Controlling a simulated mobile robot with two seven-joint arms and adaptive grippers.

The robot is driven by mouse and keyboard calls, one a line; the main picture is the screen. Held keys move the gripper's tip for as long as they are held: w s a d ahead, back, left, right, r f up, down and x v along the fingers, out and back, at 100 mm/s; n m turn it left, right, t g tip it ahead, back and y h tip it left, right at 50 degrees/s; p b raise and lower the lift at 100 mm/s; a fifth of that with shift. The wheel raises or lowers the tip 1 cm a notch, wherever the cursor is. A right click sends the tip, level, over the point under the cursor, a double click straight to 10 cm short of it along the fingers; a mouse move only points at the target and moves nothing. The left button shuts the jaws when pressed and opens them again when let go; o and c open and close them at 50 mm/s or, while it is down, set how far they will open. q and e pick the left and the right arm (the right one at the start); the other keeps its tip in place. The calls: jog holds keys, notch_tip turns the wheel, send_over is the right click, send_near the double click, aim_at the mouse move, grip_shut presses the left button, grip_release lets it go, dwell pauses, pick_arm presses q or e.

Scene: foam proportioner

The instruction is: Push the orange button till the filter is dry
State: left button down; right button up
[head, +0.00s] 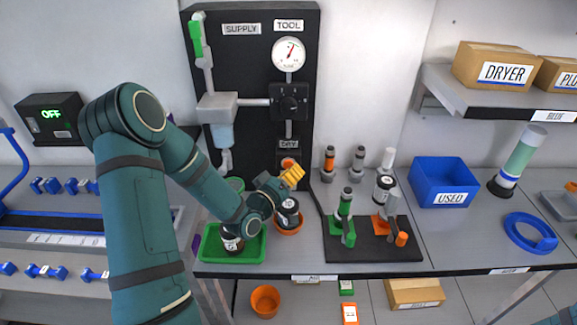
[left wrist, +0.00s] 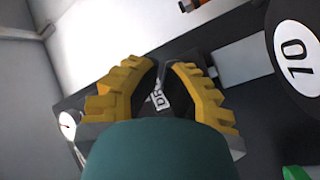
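The orange button (head: 289,162) sits under the DRY label (head: 289,144) at the bottom of the black panel. A grey housing with a pale blue bowl (head: 222,135), seemingly the filter, hangs on the panel's left side. Whether it is wet inside is too small to tell. My left gripper (head: 292,176) has yellow fingers and is just below the button; I cannot tell whether it touches. In the left wrist view its fingers (left wrist: 160,68) come together at the tips, empty, with part of the DRY label between them. The button is hidden there. My right gripper is out of view.
Below my left forearm are a green tray (head: 212,254) with a dark jar and an orange dish (head: 291,229) with another jar. A black mat (head: 372,255) with green and orange fittings lies to the right. A gauge (head: 289,54) tops the panel.

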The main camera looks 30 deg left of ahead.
pick_arm(q)
jog(key=shift+w, duration=0.1)
jog(key=shift+w+a, duration=0.2)
jog(key=shift+w, duration=0.05)
jog(key=shift+w+a+b, duration=0.25)
jog(key=shift+w+b, duration=0.15)
jog(key=shift+b, duration=0.05)
dwell(0.8)
dwell(0.3)
jog(key=shift+s+d, duration=0.45)
jog(key=shift+s, duration=0.3)
jog(key=shift+s+d+b, duration=0.3)
jog(key=shift+s+d, duration=0.15)
jog(key=shift+s, duration=0.25)
jog(key=shift+s+d+b, duration=0.3)
jog(key=shift+s+d, duration=0.1)
jog(key=shift+s, duration=0.35)
jog(key=shift+s+d+b, duration=0.3)
jog(key=shift+s+d, duration=0.15)
jog(key=shift+s, duration=0.25)
